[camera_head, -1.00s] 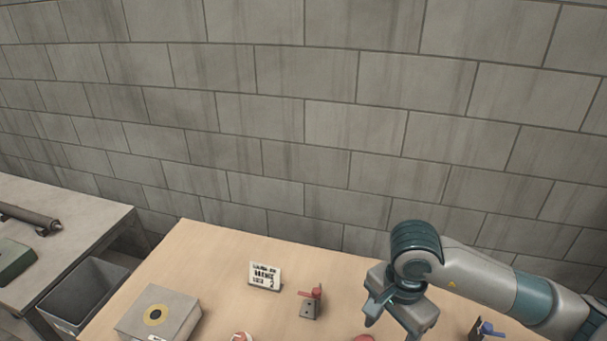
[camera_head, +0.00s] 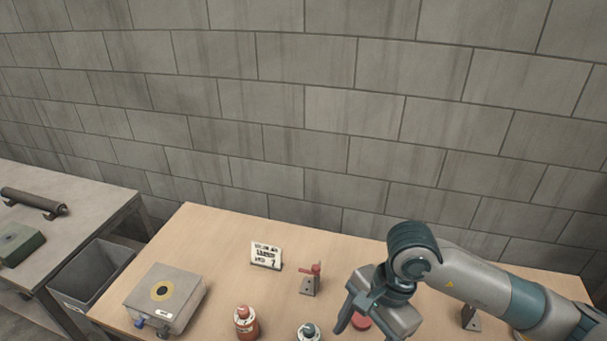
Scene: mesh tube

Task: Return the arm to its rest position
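My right gripper (camera_head: 366,327) comes in from the right on its grey and teal arm. It hangs over the right half of the wooden table (camera_head: 215,240), pointing down. Its fingers look spread apart, with nothing seen between them, though the lower part is near the frame's bottom edge. A red round thing (camera_head: 361,322) shows just beside the fingers, partly hidden by them. My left gripper does not show.
On the table are a grey box with a yellow ring (camera_head: 180,302), a sign card (camera_head: 266,254), a red-topped stand (camera_head: 310,280), a red bottle (camera_head: 245,322), a teal-capped bottle (camera_head: 309,333) and a bracket (camera_head: 470,318). A grey bin (camera_head: 92,275) and a side bench (camera_head: 75,215) stand left.

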